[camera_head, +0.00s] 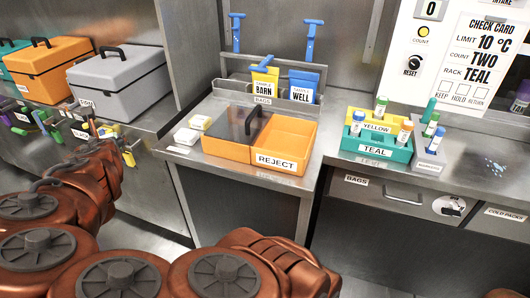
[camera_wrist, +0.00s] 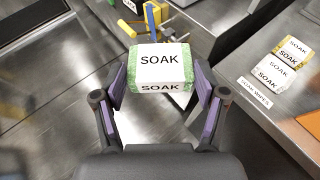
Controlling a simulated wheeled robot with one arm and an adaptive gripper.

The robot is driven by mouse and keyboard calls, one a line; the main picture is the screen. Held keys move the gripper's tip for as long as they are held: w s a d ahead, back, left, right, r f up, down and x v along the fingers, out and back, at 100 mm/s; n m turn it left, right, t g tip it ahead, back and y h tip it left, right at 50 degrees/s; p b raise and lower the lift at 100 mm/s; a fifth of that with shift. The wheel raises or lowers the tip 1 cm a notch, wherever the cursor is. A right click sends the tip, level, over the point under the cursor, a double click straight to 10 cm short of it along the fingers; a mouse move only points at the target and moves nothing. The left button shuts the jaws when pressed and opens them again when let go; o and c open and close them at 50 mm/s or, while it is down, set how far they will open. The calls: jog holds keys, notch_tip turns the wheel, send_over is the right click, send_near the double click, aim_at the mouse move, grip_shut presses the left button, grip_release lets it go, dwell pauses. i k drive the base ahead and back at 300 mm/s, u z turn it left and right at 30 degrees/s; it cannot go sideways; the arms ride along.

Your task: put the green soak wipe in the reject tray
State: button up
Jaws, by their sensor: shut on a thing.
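The green soak wipe (camera_wrist: 160,67) is a white and green pack marked SOAK. My gripper (camera_wrist: 160,84) is shut on it, one finger at each side, in the wrist view. The pack is held up in front of the bench, left of its edge. In the head view my arm hides most of the gripper, and I cannot make out the pack there. The reject tray (camera_head: 296,168) is orange, with a REJECT label on its front. A dark see-through lid with a handle covers its left part; the right part is open and looks empty.
Two other soak packs (camera_wrist: 292,52) lie on the bench beside the SOAK WIPES label, left of the tray in the head view. Blue and yellow bag packs (camera_head: 303,85) stand behind the tray. A teal rack (camera_head: 376,151) with tubes is to its right. Toolboxes (camera_head: 118,85) stand left.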

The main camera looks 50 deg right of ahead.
aim_at(285, 150)
jog(key=k, duration=0.85)
jog(key=u, duration=0.6)
